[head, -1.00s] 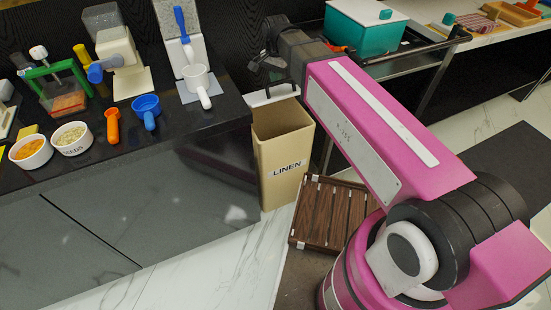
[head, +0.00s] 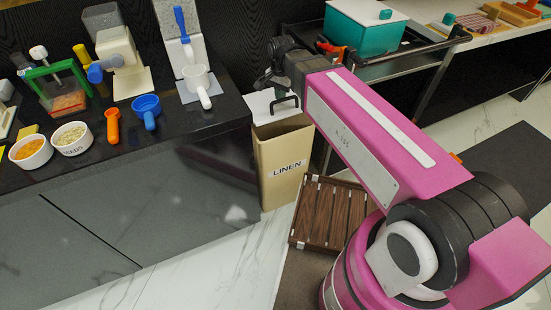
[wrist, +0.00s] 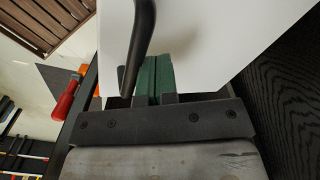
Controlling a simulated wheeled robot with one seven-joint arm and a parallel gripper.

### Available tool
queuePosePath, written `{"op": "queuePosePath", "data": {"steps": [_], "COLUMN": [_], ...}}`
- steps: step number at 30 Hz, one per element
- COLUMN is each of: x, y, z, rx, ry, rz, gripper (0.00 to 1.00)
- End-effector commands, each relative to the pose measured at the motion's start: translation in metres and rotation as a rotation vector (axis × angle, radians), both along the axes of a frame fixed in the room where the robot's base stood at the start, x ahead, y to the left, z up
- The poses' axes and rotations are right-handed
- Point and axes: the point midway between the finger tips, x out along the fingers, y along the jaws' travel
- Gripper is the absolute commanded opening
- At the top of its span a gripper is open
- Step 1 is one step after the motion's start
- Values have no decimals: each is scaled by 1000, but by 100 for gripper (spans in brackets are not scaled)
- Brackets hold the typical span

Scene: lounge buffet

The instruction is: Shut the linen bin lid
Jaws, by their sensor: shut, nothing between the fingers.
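The tan linen bin (head: 283,168), labelled LINEN, stands on the floor at the end of the dark counter. Its white lid (head: 262,106) is partly open, tilted up from the back, and part of the bin's mouth shows below it. A black bar handle (head: 287,101) is on the lid. My gripper (head: 281,92) is at the lid's upper side, close behind the handle. In the wrist view its green fingers (wrist: 153,80) are together and empty, beside the handle (wrist: 139,45) and over the white lid (wrist: 215,40). I cannot tell whether they touch the lid.
The counter (head: 190,130) on the left holds bowls, scoops and dispensers. A black cart (head: 400,62) with a teal box (head: 362,35) stands behind my arm. A slatted brown wooden piece (head: 330,212) lies on the floor right of the bin.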

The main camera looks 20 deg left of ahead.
Motion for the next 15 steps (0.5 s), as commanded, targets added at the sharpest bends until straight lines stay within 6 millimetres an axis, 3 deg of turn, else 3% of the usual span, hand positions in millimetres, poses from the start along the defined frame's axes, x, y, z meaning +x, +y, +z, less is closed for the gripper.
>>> {"op": "queuePosePath", "data": {"steps": [15], "x": [-5], "y": [-4], "z": [-10], "rx": [0], "ry": [1], "rz": [0], "gripper": [0]}}
